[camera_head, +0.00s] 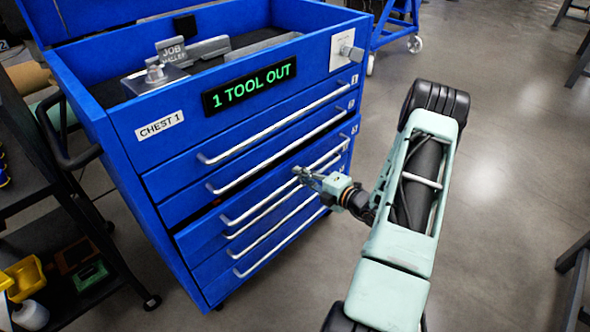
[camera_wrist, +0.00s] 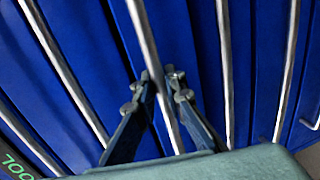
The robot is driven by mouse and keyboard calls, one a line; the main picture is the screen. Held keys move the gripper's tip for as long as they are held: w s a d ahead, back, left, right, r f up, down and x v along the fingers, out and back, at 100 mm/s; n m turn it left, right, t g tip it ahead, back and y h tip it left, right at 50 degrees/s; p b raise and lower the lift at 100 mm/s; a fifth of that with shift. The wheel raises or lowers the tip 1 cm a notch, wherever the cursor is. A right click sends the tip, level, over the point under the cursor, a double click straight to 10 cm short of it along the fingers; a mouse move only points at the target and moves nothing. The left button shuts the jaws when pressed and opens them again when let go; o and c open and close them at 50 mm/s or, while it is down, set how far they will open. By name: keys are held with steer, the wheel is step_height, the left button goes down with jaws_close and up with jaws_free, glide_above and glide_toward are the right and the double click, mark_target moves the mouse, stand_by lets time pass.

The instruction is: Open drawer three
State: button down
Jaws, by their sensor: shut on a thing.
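The blue tool chest (camera_head: 157,151) has several drawers with long silver bar handles. The third drawer from the top (camera_head: 196,236) stands slightly out, with a narrow dark gap above its front. My gripper (camera_head: 298,173) is at the third drawer's handle (camera_head: 250,207), right of its middle. In the wrist view my gripper (camera_wrist: 160,84) has its fingers on both sides of a silver bar handle (camera_wrist: 146,38), closed on it. The drawer's inside is hidden.
The display (camera_head: 250,87) reads "1 TOOL OUT". The chest's open top holds a grey block marked JOB (camera_head: 171,50). A black cart (camera_head: 75,290) with yellow items stands at the left. The grey floor (camera_head: 500,170) right of the chest is clear.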

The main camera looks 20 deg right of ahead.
steer(key=f+p+v, duration=0.1)
steer(key=f+v, duration=0.2)
steer(key=v, duration=1.2)
steer(key=s+f+p+v, duration=0.1)
steer(key=f+v, duration=0.2)
steer(key=v, duration=1.2)
steer(key=shift+s+d, duration=0.2)
steer(key=shift+s, duration=0.1)
steer(key=shift+r, duration=0.1)
steer(key=c, duration=2)
jaws_free()
steer(key=v, duration=1.2)
steer(key=shift+w, duration=0.1)
